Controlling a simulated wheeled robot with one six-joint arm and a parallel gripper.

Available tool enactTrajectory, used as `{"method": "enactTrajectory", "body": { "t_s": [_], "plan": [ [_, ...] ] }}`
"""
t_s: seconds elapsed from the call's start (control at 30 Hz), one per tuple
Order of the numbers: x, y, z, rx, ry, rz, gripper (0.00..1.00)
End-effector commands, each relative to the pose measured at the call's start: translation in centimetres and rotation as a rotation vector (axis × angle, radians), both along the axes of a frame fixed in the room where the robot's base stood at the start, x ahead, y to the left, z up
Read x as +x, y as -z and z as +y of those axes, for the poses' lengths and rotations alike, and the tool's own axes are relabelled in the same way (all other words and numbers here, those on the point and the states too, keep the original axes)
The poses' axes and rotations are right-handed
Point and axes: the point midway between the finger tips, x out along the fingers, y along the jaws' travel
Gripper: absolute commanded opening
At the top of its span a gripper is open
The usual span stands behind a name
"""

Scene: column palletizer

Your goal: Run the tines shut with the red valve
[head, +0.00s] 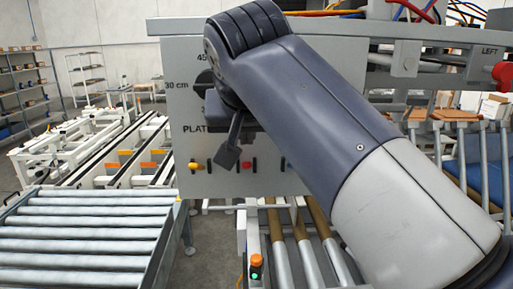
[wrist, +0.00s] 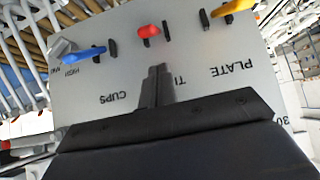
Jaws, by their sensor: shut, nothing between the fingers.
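The red valve (head: 247,165) is a small red-handled lever low on the grey control panel (head: 180,105). In the wrist view the panel is upside down, and the red valve (wrist: 148,31) stands above the partly hidden label starting "TI". The yellow valve (wrist: 232,8) is by "PLATE" and the blue valve (wrist: 86,55) is by "CUPS". My gripper (head: 226,158) is shut and empty in front of the panel, left of the red valve in the head view. Its fingertips (wrist: 158,70) also show in the wrist view, apart from the red valve. I cannot make out the tines.
A roller conveyor (head: 85,235) fills the lower left. Brown and grey tubes (head: 280,250) run below the panel. A post with an orange button and green light (head: 256,268) stands in front. A red knob (head: 502,72) is by "LEFT" at far right. My arm covers much of the right.

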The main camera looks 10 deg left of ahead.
Motion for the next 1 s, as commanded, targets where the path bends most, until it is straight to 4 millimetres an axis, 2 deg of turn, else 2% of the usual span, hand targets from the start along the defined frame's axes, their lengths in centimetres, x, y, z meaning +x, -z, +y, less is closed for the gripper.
{"method": "enactTrajectory", "body": {
  "t_s": [0.3, 1.0],
  "plan": [
    [-1.2, 1.9, -0.3, 0.000, -0.001, -0.001, 0.00],
    [-1.5, 2.7, -0.3, 0.008, -0.001, -0.034, 0.00]
  ]
}}
